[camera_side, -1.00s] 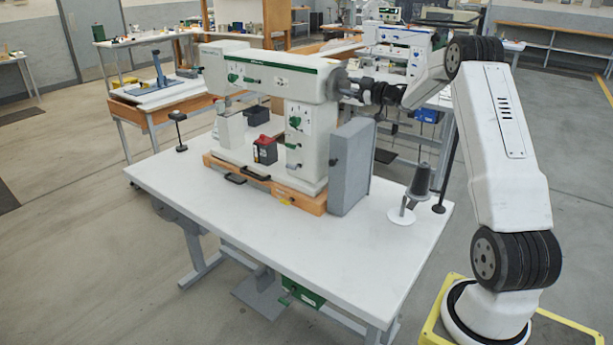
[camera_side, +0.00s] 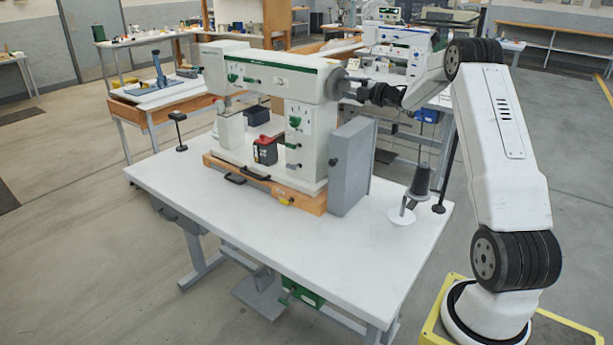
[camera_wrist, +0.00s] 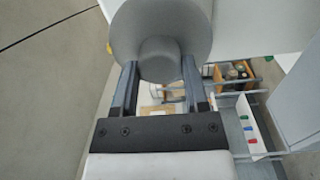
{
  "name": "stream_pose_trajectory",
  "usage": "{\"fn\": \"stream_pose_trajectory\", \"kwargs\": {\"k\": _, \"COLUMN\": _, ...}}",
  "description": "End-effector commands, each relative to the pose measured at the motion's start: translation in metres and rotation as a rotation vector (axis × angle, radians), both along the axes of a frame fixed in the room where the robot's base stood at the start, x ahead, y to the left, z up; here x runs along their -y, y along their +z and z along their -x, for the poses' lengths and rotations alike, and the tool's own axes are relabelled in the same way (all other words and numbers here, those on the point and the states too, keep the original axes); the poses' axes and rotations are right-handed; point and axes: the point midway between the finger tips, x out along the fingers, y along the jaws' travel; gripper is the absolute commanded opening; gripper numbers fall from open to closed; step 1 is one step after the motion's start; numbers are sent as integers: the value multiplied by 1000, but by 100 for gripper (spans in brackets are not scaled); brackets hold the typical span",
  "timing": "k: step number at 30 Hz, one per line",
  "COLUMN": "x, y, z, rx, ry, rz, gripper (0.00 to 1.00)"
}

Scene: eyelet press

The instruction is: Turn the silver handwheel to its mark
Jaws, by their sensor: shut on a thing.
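The silver handwheel (camera_wrist: 160,22) fills the top of the wrist view as a grey disc with a round hub (camera_wrist: 159,58). In the side view the handwheel (camera_side: 340,83) sits at the right end of the press's upper arm, partly hidden by my gripper. My gripper (camera_side: 356,90) reaches it from the right. In the wrist view the two fingers of my gripper (camera_wrist: 159,72) stand on either side of the hub and are shut on it. The white and green eyelet press (camera_side: 275,75) stands on the table. I cannot make out the mark in either view.
The press stands on an orange base (camera_side: 265,184) on a white table (camera_side: 270,250). A grey box (camera_side: 350,165) stands below the handwheel. A dark thread cone (camera_side: 420,180) on a stand is near the table's right edge. A red and black box (camera_side: 265,150) sits at the press.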

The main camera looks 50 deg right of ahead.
Motion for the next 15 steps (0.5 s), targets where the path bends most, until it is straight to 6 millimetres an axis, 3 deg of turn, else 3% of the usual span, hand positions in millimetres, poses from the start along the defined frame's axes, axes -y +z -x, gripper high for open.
{"fn": "stream_pose_trajectory", "kwargs": {"k": 15, "x": 0, "y": -1, "z": 0, "rx": 0, "ry": 1, "rz": 225, "gripper": 0}}
